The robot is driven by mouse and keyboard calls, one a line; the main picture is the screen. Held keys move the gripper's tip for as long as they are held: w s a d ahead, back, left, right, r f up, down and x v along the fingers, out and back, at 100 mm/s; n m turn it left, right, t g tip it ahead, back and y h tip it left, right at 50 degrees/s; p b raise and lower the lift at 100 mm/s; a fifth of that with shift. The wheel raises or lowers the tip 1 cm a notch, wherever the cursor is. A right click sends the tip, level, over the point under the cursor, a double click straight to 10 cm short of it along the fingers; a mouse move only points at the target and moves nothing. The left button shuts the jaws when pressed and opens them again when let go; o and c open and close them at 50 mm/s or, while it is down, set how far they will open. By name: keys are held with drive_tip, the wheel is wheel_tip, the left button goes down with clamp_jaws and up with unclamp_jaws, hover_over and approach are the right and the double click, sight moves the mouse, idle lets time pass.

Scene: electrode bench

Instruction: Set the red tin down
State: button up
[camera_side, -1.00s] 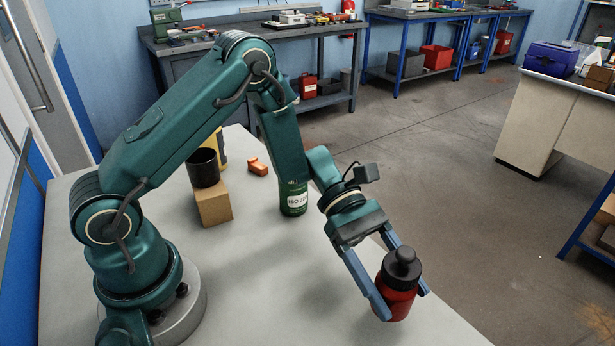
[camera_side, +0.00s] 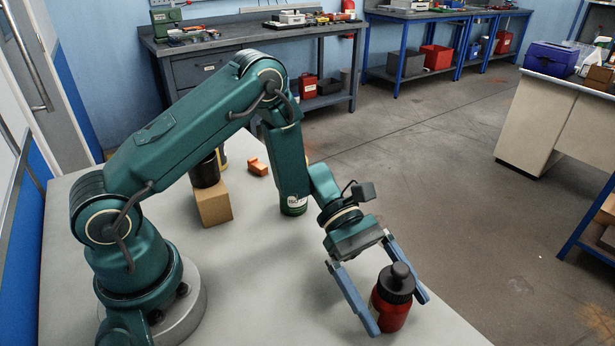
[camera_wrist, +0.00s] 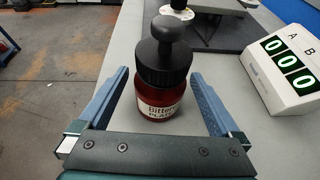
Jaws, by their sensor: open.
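The red tin (camera_side: 390,311) is a dark red bottle-shaped container with a black knobbed lid. It stands upright on the grey table near its front right edge. My gripper (camera_side: 400,315) is open, with one blue finger on each side of the tin. Clear gaps show between the tin and both fingers (camera_wrist: 165,105) in that view.
A white counter (camera_wrist: 285,68) showing zeros stands right of the tin in the wrist view. The table's right edge is close.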

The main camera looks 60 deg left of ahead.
drive_tip(key=v, duration=0.7)
drive_tip(key=shift+a+r, duration=0.15)
drive_tip(key=shift+r, duration=0.05)
drive_tip(key=shift+s+a+r, duration=0.1)
drive_tip(key=shift+s+r, duration=0.05)
drive_tip(key=shift+r, duration=0.1)
drive_tip(key=s+a+r+m+t+y, duration=0.6)
drive_tip(key=s+a+r+m+y, duration=0.3)
drive_tip(key=m, duration=0.8)
drive_tip(key=s+r+y, duration=0.1)
drive_tip(key=s+y, duration=0.2)
drive_tip(key=y, duration=0.1)
drive_tip(key=shift+r+t, duration=0.25)
drive_tip(key=shift+t, duration=0.05)
